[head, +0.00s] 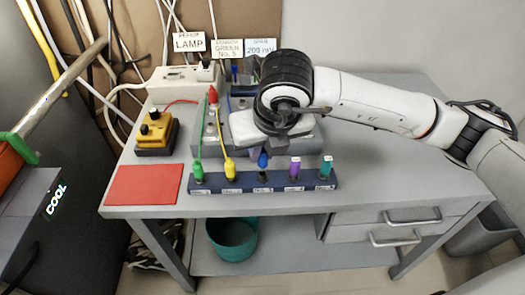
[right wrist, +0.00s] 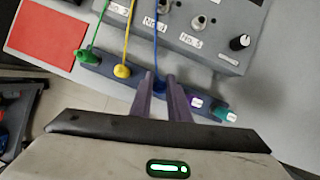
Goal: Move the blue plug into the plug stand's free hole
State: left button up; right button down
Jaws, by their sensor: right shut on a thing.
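The dark blue plug stand (head: 215,187) lies along the front of the table, with green, yellow, purple and teal plugs in it. My right gripper (head: 264,150) is over the middle of the stand, pointing down. It is shut on the blue plug (head: 263,161), which is upright at the middle position, between the yellow and purple plugs. In the right wrist view, the fingers (right wrist: 160,80) close around the blue plug (right wrist: 158,86) and its blue cable runs up. The hole under it is hidden, so I cannot tell how deep the plug sits. My left gripper is out of view.
Behind the stand is a grey panel box (right wrist: 215,30) with sockets and a knob. A red mat (head: 143,184) lies left of the stand, with a yellow box (head: 156,131) behind it. Green and yellow cables rise from their plugs. The table's right part is clear.

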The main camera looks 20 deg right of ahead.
aim_at(264, 157)
jog(key=shift+b, duration=0.6)
dwell(1.0)
dwell(0.4)
jog(key=shift+f+b, duration=1.55)
jog(key=shift+b, duration=0.55)
jog(key=c, duration=1.6)
grip_release()
